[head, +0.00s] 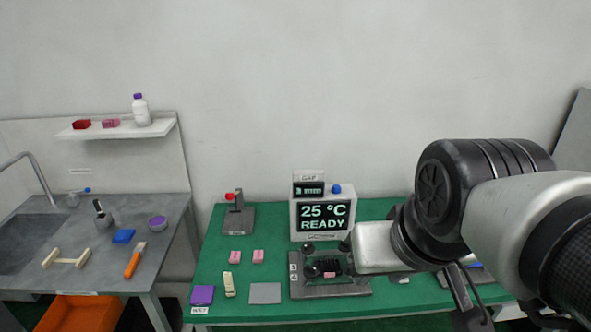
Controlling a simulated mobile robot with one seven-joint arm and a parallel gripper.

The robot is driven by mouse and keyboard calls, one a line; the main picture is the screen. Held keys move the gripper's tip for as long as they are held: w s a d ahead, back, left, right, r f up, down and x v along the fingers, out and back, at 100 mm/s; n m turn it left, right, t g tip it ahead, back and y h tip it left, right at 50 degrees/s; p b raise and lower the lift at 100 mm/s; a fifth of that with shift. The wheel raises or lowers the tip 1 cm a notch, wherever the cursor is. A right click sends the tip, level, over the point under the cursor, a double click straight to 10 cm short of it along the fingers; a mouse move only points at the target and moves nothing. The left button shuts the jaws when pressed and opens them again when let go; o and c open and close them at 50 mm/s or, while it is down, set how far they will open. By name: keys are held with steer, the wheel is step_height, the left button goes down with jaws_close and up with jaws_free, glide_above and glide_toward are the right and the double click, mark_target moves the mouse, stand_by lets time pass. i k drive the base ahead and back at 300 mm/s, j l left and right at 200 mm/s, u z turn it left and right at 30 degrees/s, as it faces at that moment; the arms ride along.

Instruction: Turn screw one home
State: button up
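A dark grey fixture (330,291) with black round knobs stands at the front middle of the green table. A pink piece (330,274) is in its middle. One black knob (311,272) shows at its left, next to small white number tags. I cannot tell which part is screw one. My arm reaches in from the right, and its light grey end block, my gripper (362,250), is over the fixture's right back side. The fingers are not clear, so I cannot tell open from shut or whether they touch a knob. The arm hides the fixture's back right.
A display box (322,216) reading "25 °C READY" stands behind the fixture. A stand with a red knob (236,213), two pink blocks (246,256), a cream piece (229,285), a grey plate (265,293) and a purple block (202,295) are to the left.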

mark_target(308, 249)
steer(key=u, duration=0.15)
steer(key=i+j+z, duration=0.15)
steer(key=i+j, duration=0.15)
steer(key=i+z, duration=0.1)
steer(key=z, duration=0.25)
steer(key=i+z, duration=0.15)
steer(key=z, duration=0.2)
steer(key=i+j+z, duration=0.1)
steer(key=z, duration=0.25)
